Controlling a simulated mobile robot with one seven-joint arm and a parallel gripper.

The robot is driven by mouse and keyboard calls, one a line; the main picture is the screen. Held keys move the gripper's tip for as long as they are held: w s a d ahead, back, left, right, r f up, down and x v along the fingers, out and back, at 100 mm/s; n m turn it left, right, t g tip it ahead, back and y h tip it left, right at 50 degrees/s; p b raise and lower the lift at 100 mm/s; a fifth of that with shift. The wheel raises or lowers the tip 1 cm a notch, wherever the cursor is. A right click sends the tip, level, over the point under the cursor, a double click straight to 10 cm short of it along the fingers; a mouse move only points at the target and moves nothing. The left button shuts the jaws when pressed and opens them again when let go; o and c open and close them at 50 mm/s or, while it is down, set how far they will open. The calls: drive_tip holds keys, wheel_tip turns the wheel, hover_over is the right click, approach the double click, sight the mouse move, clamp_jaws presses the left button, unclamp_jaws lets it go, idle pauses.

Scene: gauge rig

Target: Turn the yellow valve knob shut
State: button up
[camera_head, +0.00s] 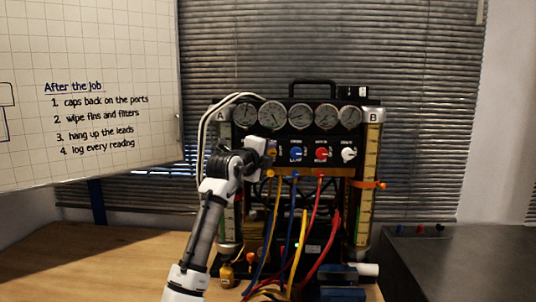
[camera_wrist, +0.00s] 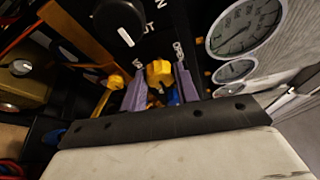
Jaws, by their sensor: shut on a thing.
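The yellow valve knob (camera_wrist: 159,72) sits on the black front panel of the gauge rig (camera_head: 330,170). In the wrist view it lies between the two grey-purple fingers of my gripper (camera_wrist: 160,82), one on each side, and the gripper is shut on it. In the head view my gripper (camera_head: 271,148) is at the left end of the knob row and hides most of the yellow knob. How far the knob is turned cannot be told.
A blue knob (camera_head: 296,153), a red knob (camera_head: 321,154) and a white knob (camera_head: 348,154) sit to the right. Round gauges (camera_head: 300,116) line the top. Coloured hoses (camera_head: 292,225) hang below. A whiteboard (camera_head: 90,90) stands at left; the wooden table (camera_head: 90,260) is clear there.

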drive_tip(key=o, duration=1)
drive_tip(key=shift+c, duration=0.2)
drive_tip(key=f+b+v, duration=0.1)
drive_tip(key=b+v, duration=0.3)
drive_tip(key=v, duration=0.9)
drive_tip(key=shift+s+a+r+b, duration=0.2)
drive_tip(key=shift+s+r+b, duration=0.15)
drive_tip(key=shift+r, duration=0.15)
